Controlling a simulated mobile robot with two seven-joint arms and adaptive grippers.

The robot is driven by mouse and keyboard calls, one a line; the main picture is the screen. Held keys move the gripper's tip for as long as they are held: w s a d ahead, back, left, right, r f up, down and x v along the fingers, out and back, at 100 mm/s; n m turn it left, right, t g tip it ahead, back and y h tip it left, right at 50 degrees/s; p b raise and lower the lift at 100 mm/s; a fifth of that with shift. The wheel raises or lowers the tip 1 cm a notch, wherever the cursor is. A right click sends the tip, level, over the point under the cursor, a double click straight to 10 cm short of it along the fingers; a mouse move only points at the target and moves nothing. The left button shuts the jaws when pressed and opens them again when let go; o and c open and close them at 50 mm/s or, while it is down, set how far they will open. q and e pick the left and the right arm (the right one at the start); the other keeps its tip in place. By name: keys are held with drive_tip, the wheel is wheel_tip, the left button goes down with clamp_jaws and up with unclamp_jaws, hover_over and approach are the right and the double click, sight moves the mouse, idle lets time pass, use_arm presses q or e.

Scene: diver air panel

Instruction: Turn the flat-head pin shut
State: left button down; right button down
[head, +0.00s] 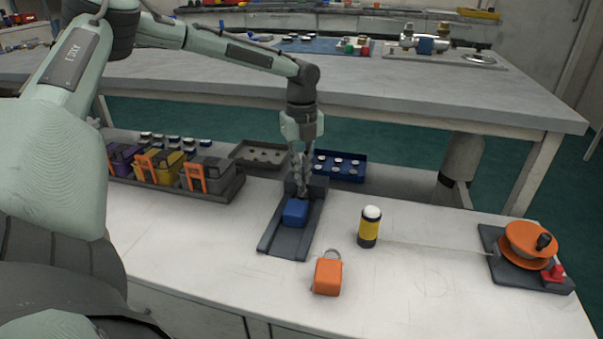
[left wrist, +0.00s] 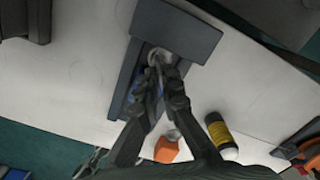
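A blue block (head: 295,211) sits on a dark grey stand (head: 285,240) with a raised back plate. In the left wrist view, the stand's plate (left wrist: 176,30) shows, and a small silvery metal piece (left wrist: 157,56), seemingly the flat-head pin, is at my fingertips. My left gripper (head: 302,191) points down at the stand, just behind the blue block. In the left wrist view its fingers (left wrist: 162,72) close in around the silvery piece and hide much of it and of the block. The pin's turn angle cannot be made out. My right gripper is not in view.
An orange block with a metal ring (head: 327,276) and a yellow-black cylinder with a white top (head: 369,228) stand close to the stand's right. An orange reel (head: 527,244) is at far right. Bins (head: 207,174) and a blue tray (head: 340,166) lie behind. The front right bench is clear.

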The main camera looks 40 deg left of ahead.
use_arm(q)
drive_tip(key=shift+w+r, duration=0.2)
drive_tip(key=shift+r, duration=0.05)
drive_tip(key=c, duration=1.8)
unclamp_jaws()
drive_tip(key=shift+s+d, duration=0.1)
drive_tip(key=shift+o, duration=0.4)
drive_tip(key=shift+f, duration=0.1)
wheel_tip(320, 180, up, 12)
drive_tip(key=shift+s, duration=0.1)
